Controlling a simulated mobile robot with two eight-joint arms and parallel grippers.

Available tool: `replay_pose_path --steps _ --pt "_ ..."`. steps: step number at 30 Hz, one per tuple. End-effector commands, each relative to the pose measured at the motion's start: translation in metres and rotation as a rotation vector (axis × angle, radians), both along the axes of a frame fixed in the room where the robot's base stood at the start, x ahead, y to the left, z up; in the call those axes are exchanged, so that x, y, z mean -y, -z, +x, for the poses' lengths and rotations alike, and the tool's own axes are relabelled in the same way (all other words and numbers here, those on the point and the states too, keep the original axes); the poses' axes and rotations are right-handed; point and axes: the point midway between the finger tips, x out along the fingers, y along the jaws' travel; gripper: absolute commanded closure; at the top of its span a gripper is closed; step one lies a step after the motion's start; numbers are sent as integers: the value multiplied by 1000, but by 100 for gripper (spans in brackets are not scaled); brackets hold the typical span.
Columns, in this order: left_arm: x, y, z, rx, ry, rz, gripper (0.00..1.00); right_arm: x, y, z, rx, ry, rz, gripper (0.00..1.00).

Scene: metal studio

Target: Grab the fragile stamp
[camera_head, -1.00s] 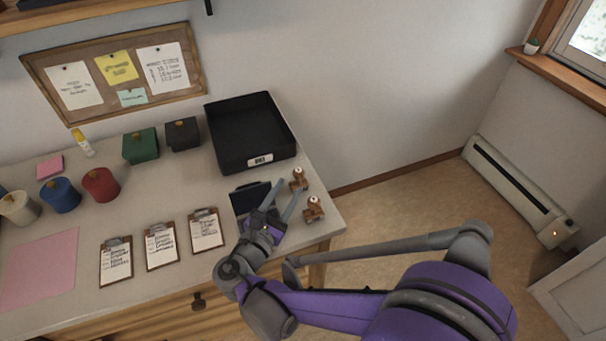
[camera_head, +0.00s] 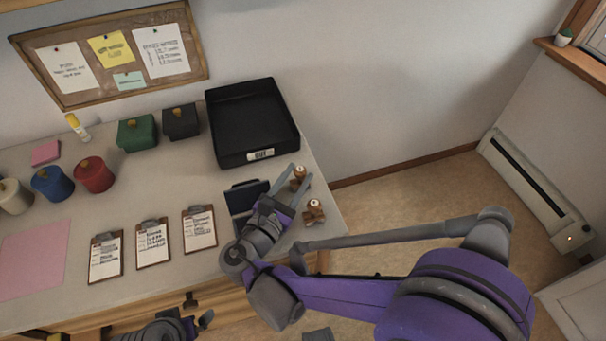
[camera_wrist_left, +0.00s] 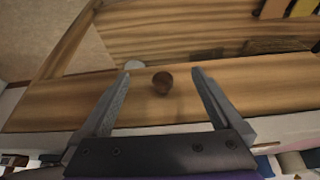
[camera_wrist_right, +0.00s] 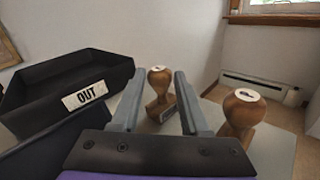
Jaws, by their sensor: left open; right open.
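Two wooden-handled stamps stand upright at the desk's right end. The far stamp (camera_head: 299,178) shows between my right gripper's fingers in the right wrist view (camera_wrist_right: 159,88). The near stamp (camera_head: 313,211) stands outside the right finger, also in the right wrist view (camera_wrist_right: 242,110). I cannot read a fragile mark on either. My right gripper (camera_head: 286,180) is open, its fingers pointing at the far stamp, with no clear contact; it also shows in the right wrist view (camera_wrist_right: 160,73). My left gripper (camera_wrist_left: 161,73) is open and empty, facing the wooden drawer front and its round knob (camera_wrist_left: 162,83).
A black OUT tray (camera_head: 226,158) stands behind the stamps. A dark ink pad (camera_head: 243,193), seemingly open, lies left of the right gripper. Clipboards (camera_head: 200,229) lie farther left. The desk's right edge is close to the stamps.

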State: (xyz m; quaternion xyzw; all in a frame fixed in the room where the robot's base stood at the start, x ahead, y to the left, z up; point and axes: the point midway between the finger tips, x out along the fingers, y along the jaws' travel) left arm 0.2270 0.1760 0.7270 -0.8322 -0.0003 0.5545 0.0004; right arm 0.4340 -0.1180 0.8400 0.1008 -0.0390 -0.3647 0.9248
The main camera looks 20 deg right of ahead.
Motion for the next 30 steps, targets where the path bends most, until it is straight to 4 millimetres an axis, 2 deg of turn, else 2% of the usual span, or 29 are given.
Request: replay_pose_path --steps 2,3,10,19,22,30 --pt "0 0 0 0 0 0 0 0 0 0 0 0 0 55" --pt "0 0 0 0 0 0 0 0 0 0 0 0 0 59" --pt "0 0 0 0 0 0 0 0 0 0 0 0 0 100" --pt "0 0 0 0 0 0 0 0 0 0 -1 1 1 100" --pt "0 -3 0 1 0 0 0 0 -7 0 0 0 0 100" --pt "0 -27 -2 9 0 0 0 0 -60 -1 2 -1 0 100"
